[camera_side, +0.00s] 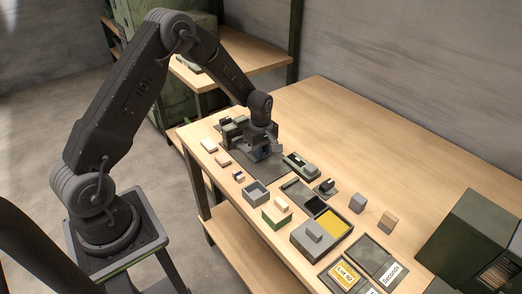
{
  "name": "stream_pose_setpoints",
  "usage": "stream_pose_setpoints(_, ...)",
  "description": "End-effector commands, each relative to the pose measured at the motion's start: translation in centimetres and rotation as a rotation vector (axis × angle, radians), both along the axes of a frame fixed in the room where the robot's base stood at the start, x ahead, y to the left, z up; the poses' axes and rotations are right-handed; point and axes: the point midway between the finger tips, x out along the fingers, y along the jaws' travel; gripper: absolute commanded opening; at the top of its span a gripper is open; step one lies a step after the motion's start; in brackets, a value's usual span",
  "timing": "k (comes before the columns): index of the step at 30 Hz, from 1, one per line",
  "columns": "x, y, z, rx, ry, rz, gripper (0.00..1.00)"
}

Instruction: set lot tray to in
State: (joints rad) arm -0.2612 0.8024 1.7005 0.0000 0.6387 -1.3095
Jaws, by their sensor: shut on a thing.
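I cannot tell for certain whether this is the lot tray. Beside it is a dark tray (376,250) with a card reading "Seconds". My gripper (260,152) is far from both, low over a dark mat (258,172) at the bench's left part. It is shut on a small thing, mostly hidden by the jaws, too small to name.
A green-and-dark assembly (232,128) stands just left of my gripper. Several small blocks, a grey open box (256,191) and a grey-lidded box (313,238) lie along the front. A green cabinet (475,240) stands at right. The bench's back is clear.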

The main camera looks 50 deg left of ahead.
Motion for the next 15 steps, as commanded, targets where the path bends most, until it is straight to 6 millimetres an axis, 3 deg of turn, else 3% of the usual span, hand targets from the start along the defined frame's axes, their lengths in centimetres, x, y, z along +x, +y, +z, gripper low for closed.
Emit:
stream_pose_setpoints(8, 0.0, 3.5, 0.0, 0.000, -0.001, 0.004, 0.00)
stream_pose_setpoints(15, 0.0, 3.9, 0.0, 0.002, -0.002, 0.001, 0.00)
